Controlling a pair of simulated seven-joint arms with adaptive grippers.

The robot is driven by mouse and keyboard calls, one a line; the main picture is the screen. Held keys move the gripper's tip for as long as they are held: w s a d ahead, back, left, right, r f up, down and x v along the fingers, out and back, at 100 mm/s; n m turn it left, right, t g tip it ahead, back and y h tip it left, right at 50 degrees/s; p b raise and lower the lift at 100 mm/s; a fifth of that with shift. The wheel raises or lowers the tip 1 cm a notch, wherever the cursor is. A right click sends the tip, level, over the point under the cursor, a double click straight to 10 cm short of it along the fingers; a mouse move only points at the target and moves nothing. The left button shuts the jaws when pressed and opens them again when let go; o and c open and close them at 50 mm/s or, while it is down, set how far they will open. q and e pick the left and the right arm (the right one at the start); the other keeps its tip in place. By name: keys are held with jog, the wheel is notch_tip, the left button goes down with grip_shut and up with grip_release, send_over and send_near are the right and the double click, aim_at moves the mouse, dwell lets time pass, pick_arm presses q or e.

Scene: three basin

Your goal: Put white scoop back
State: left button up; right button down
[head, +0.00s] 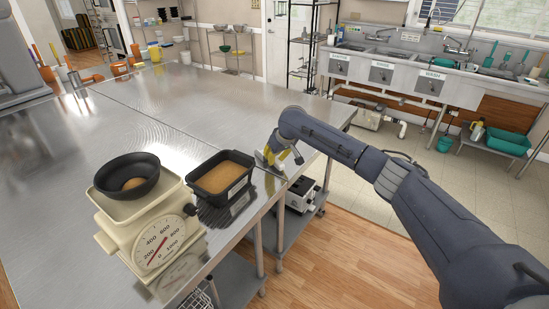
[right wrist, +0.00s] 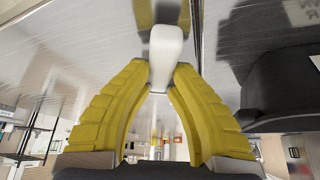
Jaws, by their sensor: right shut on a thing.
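My right gripper (head: 273,158) is low over the right edge of the steel table, just right of a black tub (head: 207,202) of brown grain-like stuff with a label on its front. In the right wrist view its yellow fingers close at the tips on the white scoop (right wrist: 165,50), of which a smooth, rounded white part shows. The rest of the scoop is hidden; in the head view only a small whitish patch shows at the fingers. The tub's dark side also shows at the right of the wrist view (right wrist: 275,85). My left gripper is not in view.
A cream dial scale (head: 150,240) stands left of the tub, with a black bowl (head: 112,181) on top holding a little brown stuff. The steel table (head: 190,105) is clear behind them. A lower shelf holds a white appliance (head: 298,195). Sinks line the back wall.

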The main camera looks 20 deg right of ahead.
jog(key=shift+f, duration=0.1)
jog(key=c, duration=1.3)
grip_release()
jog(key=v, duration=1.2)
